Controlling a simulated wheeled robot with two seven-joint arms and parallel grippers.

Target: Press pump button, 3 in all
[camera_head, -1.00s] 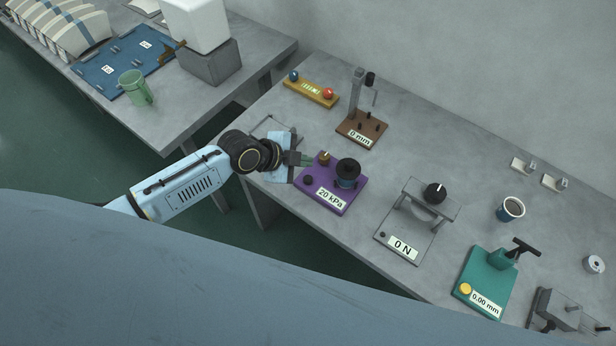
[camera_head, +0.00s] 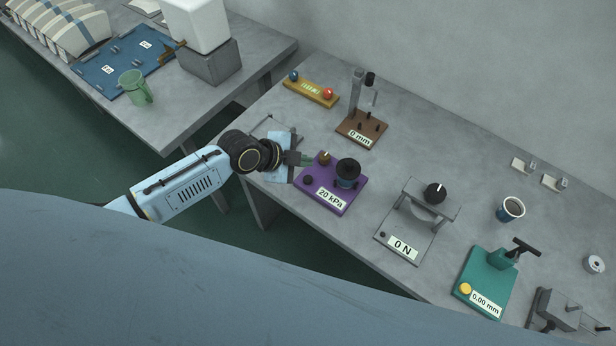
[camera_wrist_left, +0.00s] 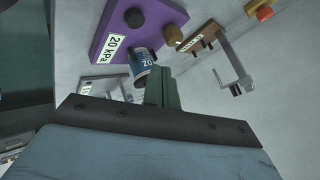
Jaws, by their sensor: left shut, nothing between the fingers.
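In the wrist view the brass knob (camera_wrist_left: 174,36), black button (camera_wrist_left: 134,17) and cylinder (camera_wrist_left: 144,70) show. My left gripper (camera_head: 308,160) is shut and empty, its tips close beside the brass knob. I cannot tell whether they touch. My right gripper is out of view.
A brown stand (camera_head: 362,128) marked "0 mm" stands behind the pump. A grey press (camera_head: 405,237) marked "0 N" and a teal gauge (camera_head: 485,280) are to the right. Bare table lies behind the press.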

